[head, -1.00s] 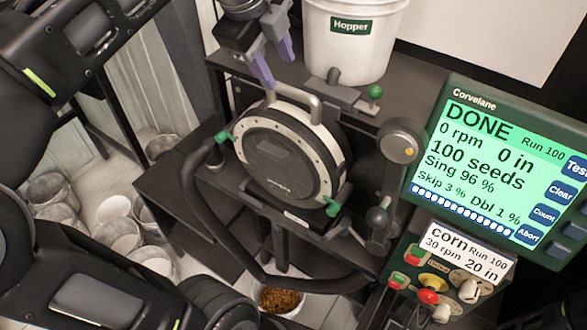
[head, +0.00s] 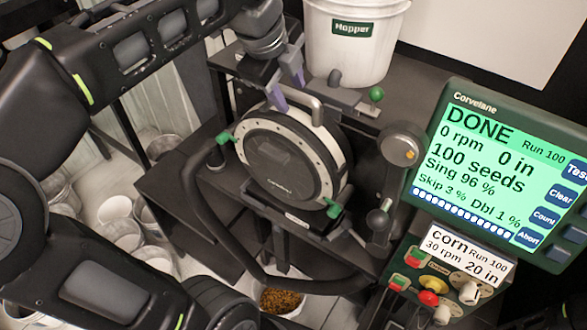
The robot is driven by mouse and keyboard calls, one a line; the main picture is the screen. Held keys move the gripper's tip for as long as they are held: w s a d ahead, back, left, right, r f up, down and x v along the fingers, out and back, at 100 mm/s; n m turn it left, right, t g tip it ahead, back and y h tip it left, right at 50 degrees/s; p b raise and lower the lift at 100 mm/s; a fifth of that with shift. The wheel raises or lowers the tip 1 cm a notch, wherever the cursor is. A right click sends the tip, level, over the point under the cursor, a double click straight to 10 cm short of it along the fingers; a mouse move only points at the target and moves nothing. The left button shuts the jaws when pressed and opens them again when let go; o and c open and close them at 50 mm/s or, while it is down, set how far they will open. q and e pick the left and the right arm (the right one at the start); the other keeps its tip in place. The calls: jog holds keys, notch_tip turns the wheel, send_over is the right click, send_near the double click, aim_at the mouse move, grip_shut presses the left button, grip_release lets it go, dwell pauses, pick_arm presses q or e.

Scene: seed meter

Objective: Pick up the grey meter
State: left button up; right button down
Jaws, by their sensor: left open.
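The grey meter (head: 283,158), a round disc with a pale dotted rim and dark face, sits upright and tilted in the stand. A grey handle (head: 317,112) rises from its top. Green knobs sit at its left (head: 224,138) and lower right (head: 333,208). My left gripper (head: 288,88), with purple fingertips, is open just above the handle. One fingertip is at the handle's left end and the other behind it; I cannot tell whether they touch it. The far part of the handle is partly hidden by the fingers. My right gripper is not in view.
A white hopper bucket (head: 355,40) stands just behind, right of my left gripper. A green-screened display (head: 490,170) and a control box (head: 448,275) stand at right. A curved black hose (head: 205,205) runs around the left. White buckets (head: 120,235) stand on the floor.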

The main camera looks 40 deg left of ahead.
pick_arm(q)
jog(key=shift+c, duration=0.2)
dwell(0.4)
grip_shut()
dwell(1.1)
jog(key=shift+w+r, duration=0.15)
jog(key=shift+r, duration=0.1)
